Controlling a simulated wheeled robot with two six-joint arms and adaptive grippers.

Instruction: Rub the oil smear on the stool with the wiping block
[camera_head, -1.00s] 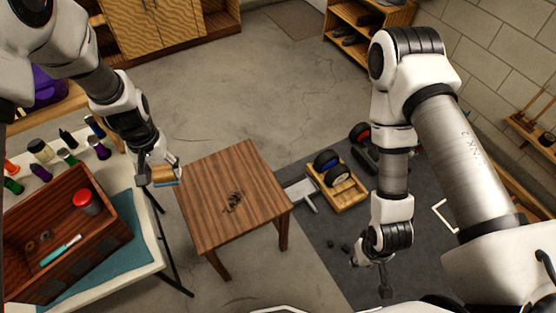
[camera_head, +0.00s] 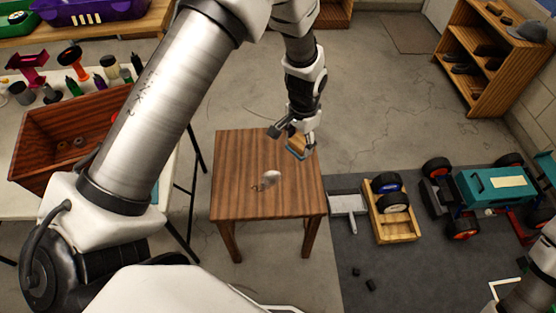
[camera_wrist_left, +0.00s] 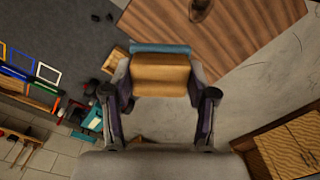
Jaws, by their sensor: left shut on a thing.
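The wooden stool (camera_head: 240,155) stands in the middle of the head view. The oil smear (camera_head: 258,187) is a small dark mark on its top, with a pale blob (camera_head: 271,177) beside or over it; I cannot tell what the blob is. My left gripper (camera_head: 294,140) is over the stool's far right part, beyond the smear. It is shut on the wiping block (camera_wrist_left: 160,72), a tan block with a blue pad (camera_wrist_left: 160,47). Whether the pad touches the stool is unclear. My right gripper is out of view; only part of that arm shows at lower right.
A wooden box (camera_head: 30,125) stands on the table at left among several bottles. To the stool's right are a wooden crate with wheels (camera_head: 402,228) and a teal racecar (camera_head: 495,187). A shelf (camera_head: 478,62) stands at back right.

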